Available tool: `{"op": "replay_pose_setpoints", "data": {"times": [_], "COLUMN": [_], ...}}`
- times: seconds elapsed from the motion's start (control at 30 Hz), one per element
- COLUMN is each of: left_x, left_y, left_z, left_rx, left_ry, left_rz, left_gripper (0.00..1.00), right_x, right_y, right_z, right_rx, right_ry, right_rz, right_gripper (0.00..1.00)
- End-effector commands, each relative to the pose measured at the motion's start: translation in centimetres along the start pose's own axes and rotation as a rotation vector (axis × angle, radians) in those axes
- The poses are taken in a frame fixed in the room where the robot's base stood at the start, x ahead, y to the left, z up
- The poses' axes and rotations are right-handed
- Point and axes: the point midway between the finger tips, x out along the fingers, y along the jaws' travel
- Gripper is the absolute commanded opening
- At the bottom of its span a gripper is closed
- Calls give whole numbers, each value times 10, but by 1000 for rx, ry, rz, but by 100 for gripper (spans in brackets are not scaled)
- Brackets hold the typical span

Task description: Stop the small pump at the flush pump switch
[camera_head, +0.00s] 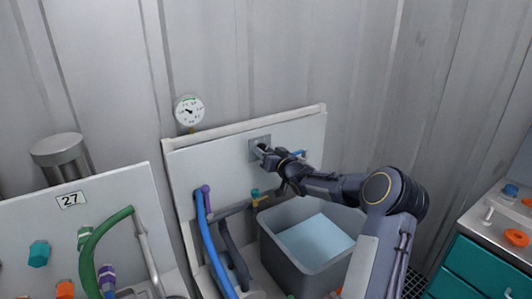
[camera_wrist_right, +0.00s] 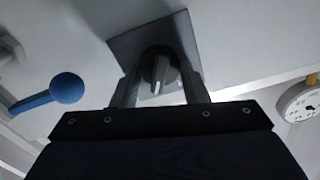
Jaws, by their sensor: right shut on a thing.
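The flush pump switch is a dark rotary knob (camera_wrist_right: 158,72) with a pale pointer mark, on a grey square plate (camera_head: 255,151) fixed to the white panel. The plate also shows in the right wrist view (camera_wrist_right: 182,32). My right gripper (camera_head: 264,152) is at the switch, with its two fingers on either side of the knob in the right wrist view (camera_wrist_right: 158,88). It is shut on the knob. In the head view the gripper hides most of the knob. My left gripper is not in view. I cannot make out the small pump.
A grey tank of pale blue liquid (camera_head: 315,240) stands below the switch. A round gauge (camera_head: 189,111) is above the panel. A blue hose (camera_head: 212,245) and a green hose (camera_head: 95,245) are at left. A blue-ended handle (camera_wrist_right: 66,88) is beside the switch.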

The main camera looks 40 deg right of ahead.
Motion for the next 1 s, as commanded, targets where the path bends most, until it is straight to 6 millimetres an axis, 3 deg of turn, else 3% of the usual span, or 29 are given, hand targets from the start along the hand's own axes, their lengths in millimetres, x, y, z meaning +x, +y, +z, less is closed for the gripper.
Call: {"op": "replay_pose_setpoints", "data": {"times": [0.47, 1.0], "left_x": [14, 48], "left_y": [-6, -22], "left_z": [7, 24], "left_rx": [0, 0], "left_ry": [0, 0], "left_rz": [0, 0], "left_gripper": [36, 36], "right_x": [0, 0], "right_y": [0, -2], "right_z": [3, 4], "right_rx": [-150, -643], "right_ry": [1, 1], "right_rz": [-1, -1], "right_gripper": [18, 18]}}
